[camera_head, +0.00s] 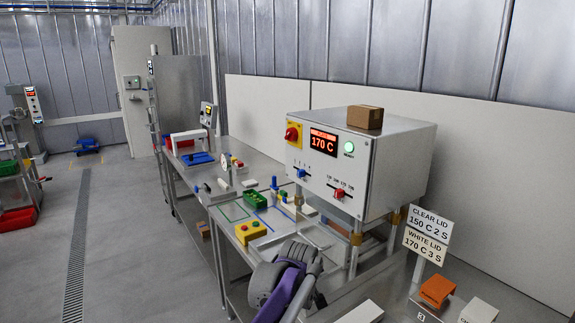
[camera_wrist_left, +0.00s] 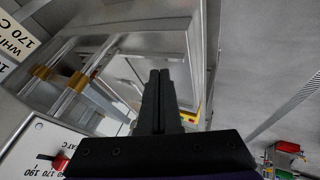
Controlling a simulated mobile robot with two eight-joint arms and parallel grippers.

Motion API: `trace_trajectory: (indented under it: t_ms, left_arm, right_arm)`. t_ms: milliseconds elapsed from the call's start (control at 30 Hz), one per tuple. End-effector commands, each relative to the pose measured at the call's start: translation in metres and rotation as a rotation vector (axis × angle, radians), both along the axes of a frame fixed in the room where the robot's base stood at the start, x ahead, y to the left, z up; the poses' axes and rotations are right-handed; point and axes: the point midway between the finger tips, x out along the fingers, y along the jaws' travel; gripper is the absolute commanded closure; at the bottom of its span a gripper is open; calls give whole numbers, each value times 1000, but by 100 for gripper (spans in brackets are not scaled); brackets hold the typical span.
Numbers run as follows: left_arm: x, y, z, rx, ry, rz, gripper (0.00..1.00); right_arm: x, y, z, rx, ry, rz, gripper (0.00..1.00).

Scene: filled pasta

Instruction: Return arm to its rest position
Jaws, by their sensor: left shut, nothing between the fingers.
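My left arm (camera_head: 283,290), with dark grey and purple links, shows at the bottom middle of the head view, in front of the sealing machine (camera_head: 330,165). My left gripper (camera_wrist_left: 160,78) is in the left wrist view, its two black fingers shut together with nothing between them. In that view the machine's front panel (camera_wrist_left: 38,140) is at lower left and its posts are at upper left. I see no contact between the fingers and the machine. My right gripper is not in view.
A sign (camera_head: 426,237) stands right of the machine, near an orange block (camera_head: 437,291). A yellow button box (camera_head: 250,231) and several small parts lie on the bench to the left. A brown box (camera_head: 365,117) sits on the machine. The floor (camera_head: 130,230) at left is open.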

Motion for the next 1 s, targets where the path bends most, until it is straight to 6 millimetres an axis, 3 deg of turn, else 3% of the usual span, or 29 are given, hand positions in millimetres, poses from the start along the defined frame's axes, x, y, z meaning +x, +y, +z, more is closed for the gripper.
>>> trace_trajectory:
  t_ms: [33,267,467,600,800,1000]
  left_arm:
    - [0,0,0,0,0,0,100]
    - [-55,65,10,87,5,-53,100]
    - [-125,125,8,176,17,-118,100]
    - [-191,167,-8,251,30,-179,100]
    - [-287,212,-48,348,55,-270,100]
    - [-351,233,-88,409,73,-340,100]
  right_arm:
    - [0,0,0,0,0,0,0]
    - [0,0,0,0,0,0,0]
    - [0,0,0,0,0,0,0]
    - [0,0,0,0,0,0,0]
    - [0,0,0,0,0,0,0]
    - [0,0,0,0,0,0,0]
